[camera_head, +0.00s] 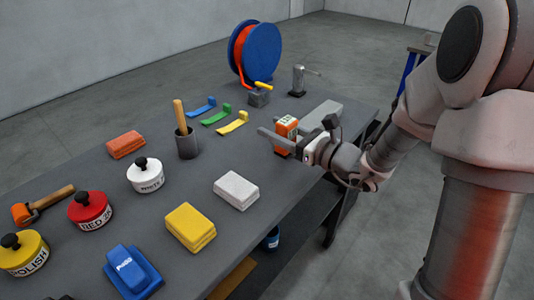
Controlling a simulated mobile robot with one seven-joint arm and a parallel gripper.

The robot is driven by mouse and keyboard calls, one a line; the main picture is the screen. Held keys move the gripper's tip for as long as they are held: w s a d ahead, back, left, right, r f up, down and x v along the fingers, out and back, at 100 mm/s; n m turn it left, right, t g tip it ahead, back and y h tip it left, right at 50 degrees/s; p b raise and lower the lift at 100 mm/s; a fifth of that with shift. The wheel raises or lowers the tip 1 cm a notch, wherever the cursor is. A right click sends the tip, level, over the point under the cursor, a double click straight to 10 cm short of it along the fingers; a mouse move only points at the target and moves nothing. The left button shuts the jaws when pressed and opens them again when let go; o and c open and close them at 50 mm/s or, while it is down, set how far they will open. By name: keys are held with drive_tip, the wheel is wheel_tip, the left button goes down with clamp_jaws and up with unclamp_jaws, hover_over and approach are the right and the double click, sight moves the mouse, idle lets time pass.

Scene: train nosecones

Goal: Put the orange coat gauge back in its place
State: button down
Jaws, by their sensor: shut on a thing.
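The orange coat gauge (285,129) is a small upright orange block with a pale display face, near the right side of the grey table (235,165). My gripper (283,142) reaches in from the right and is shut on the gauge. One grey finger shows in front of the gauge, pointing left; the other is hidden. I cannot tell whether the gauge's base touches the table. A flat grey block (321,115) lies just behind and to the right of the gauge. No marked place for the gauge can be made out.
Blue, green (216,116) and yellow scrapers lie behind left, near a blue reel (262,52) with orange hose. A cup (187,145) holds a wooden handle. White (237,190) and yellow (190,227) blocks lie in front. Lidded pots and a roller fill the left. Bare tabletop lies left of the gauge.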

sight(275, 153)
drive_tip(key=shift+s+a+f, duration=0.2)
drive_tip(key=shift+a+f, duration=0.6)
drive_tip(key=shift+a, duration=0.3)
drive_tip(key=shift+f+b, duration=0.85)
drive_tip(key=shift+f, duration=0.95)
drive_tip(key=shift+f, duration=0.1)
drive_tip(key=shift+f, duration=0.15)
drive_tip(key=shift+c, duration=1)
unclamp_jaws()
